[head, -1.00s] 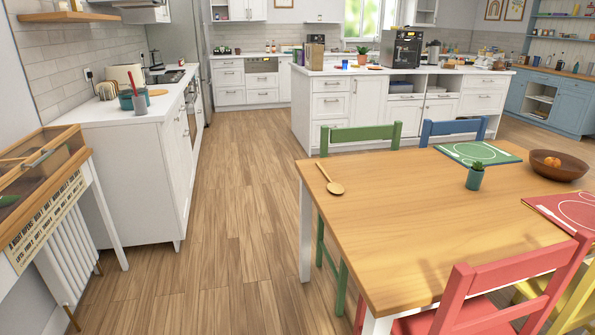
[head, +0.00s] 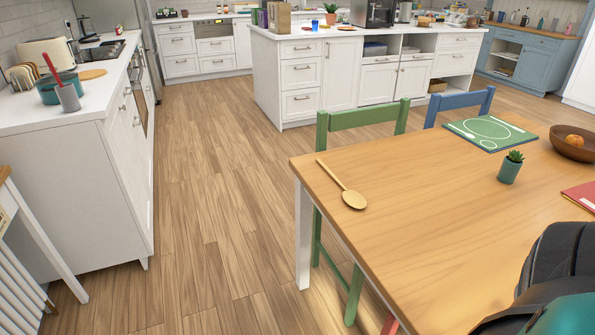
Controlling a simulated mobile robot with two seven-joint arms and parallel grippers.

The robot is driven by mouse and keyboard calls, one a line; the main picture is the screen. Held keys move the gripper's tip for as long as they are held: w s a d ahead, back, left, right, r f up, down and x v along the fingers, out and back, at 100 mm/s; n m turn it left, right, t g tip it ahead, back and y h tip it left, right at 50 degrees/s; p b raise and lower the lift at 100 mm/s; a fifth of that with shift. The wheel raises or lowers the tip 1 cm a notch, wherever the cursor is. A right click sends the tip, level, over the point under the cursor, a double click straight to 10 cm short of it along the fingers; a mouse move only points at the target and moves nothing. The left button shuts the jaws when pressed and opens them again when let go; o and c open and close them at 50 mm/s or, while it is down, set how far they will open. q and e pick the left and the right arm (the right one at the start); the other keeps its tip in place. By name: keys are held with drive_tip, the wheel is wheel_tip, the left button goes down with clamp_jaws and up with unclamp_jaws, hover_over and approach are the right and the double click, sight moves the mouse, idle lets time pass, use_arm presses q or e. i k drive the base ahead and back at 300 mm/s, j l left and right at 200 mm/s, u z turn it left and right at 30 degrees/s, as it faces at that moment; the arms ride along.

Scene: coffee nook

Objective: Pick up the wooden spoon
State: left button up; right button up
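The wooden spoon (head: 346,188) lies flat on the wooden dining table (head: 440,240), near its far left corner. Its handle points up and left, and its bowl is toward the lower right. Nothing covers it. A dark part of my own body shows at the lower right edge over the table, with no gripper fingers visible. Neither gripper is in view.
A green chair (head: 364,118) and a blue chair (head: 460,104) stand at the table's far side. A potted plant (head: 510,170), a green placemat (head: 487,132) and a brown bowl (head: 572,146) are farther right on the table. The wooden floor (head: 215,220) left of the table is clear.

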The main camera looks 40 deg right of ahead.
sight(355, 198)
drive_tip(key=i+j, duration=0.1)
drive_tip(key=i, duration=1.3)
drive_tip(key=i+z, duration=0.35)
drive_tip(key=i, duration=0.25)
drive_tip(key=i+j+z, duration=0.1)
drive_tip(key=i+z, duration=0.3)
drive_tip(key=i, duration=0.15)
drive_tip(key=z, duration=1.5)
